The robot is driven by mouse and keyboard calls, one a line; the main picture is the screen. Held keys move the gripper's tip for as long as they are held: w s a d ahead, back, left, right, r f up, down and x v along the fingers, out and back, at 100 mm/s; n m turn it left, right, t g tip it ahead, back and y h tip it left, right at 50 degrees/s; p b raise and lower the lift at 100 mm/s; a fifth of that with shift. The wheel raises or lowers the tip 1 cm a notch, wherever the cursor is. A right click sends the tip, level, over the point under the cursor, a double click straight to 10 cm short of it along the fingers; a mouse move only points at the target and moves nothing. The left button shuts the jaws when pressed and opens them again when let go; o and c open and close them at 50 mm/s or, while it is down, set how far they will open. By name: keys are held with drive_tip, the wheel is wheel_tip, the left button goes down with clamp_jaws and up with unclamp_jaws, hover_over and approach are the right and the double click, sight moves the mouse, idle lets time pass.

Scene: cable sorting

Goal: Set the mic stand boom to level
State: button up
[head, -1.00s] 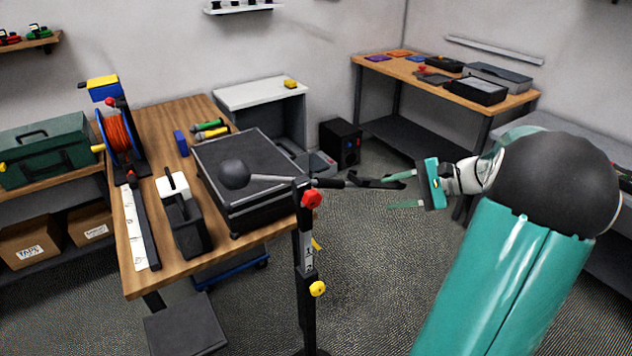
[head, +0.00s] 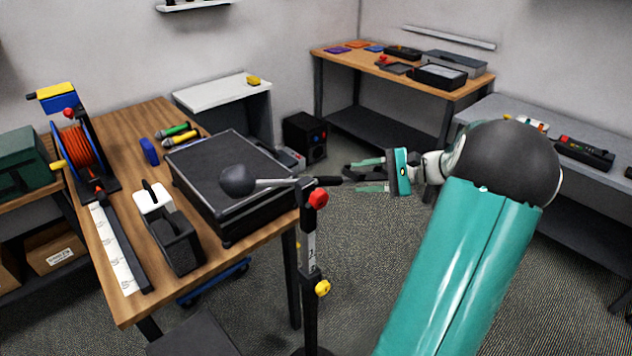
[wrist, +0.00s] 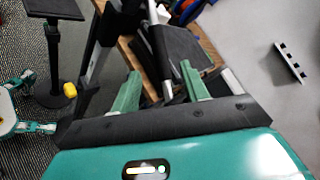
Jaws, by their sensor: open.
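The mic stand's upright post (head: 309,250) stands in front of the table, with a red knob (head: 318,198) near its top and a yellow knob (head: 322,288) lower down. Its boom (head: 275,182) crosses the top and looks close to level in the head view. A dark ball (head: 237,180) is on its left end, and a black section (head: 328,181) points right. My gripper (head: 354,179) is open beside that right end; contact is unclear. In the wrist view, a grey rod (wrist: 167,88) shows between the open fingers (wrist: 160,72); I cannot tell whether they touch it.
A wooden table (head: 208,262) holds a black case (head: 226,170), an orange cable reel (head: 76,146) and several tools. The case lies close behind the boom. A back bench (head: 462,92) and a right grey bench (head: 490,108) hold devices. Carpet to the right is open.

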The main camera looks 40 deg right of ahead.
sight(331, 180)
drive_tip(key=x, duration=1.1)
drive_tip(key=shift+f, duration=0.1)
clamp_jaws()
